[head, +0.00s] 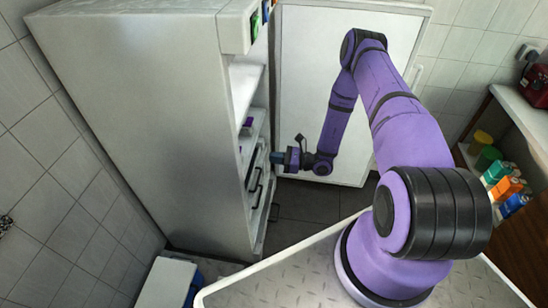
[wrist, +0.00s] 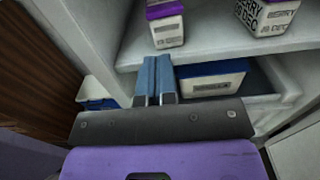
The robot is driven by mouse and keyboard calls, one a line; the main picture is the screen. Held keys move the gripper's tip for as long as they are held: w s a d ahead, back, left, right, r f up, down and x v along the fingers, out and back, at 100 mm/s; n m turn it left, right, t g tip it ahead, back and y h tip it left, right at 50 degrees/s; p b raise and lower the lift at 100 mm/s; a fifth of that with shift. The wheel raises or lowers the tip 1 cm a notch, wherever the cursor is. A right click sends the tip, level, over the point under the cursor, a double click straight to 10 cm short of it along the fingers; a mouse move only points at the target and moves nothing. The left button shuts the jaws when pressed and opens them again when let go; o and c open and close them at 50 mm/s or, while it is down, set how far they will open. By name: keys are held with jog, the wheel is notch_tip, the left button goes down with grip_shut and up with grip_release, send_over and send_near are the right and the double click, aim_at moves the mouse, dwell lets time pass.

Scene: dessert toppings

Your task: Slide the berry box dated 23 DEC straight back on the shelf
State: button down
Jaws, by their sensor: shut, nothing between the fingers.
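Two berry boxes stand on the shelf (wrist: 225,45) in the wrist view. One with a purple top and white front (wrist: 168,34) is near the top centre; the print on its front is too small to read. The other (wrist: 270,17), at the top right, is cut off by the frame; its sides read BERRY and a DEC date, which looks like 09 DEC. I cannot tell which box is dated 23 DEC. My gripper (wrist: 155,78) is shut and empty, its blue fingertips just below the shelf edge and the purple-topped box. In the head view my gripper (head: 277,158) is at the open cabinet front.
A blue-and-white box (wrist: 212,80) sits on the level below, right of my fingers. Another blue-and-white container (wrist: 97,98) is at the left. The tall cabinet (head: 135,110) stands open, its door (head: 290,80) behind my arm. Coloured containers (head: 498,172) sit on the right-hand shelf.

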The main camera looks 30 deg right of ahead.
jog(key=x, duration=1)
jog(key=shift+w+a, duration=0.25)
jog(key=shift+a, duration=0.05)
jog(key=x, duration=1.7)
jog(key=shift+s+d, duration=0.15)
jog(key=shift+d, duration=0.15)
jog(key=v, duration=1.3)
jog(key=shift+s, duration=0.15)
jog(key=shift+d, duration=0.1)
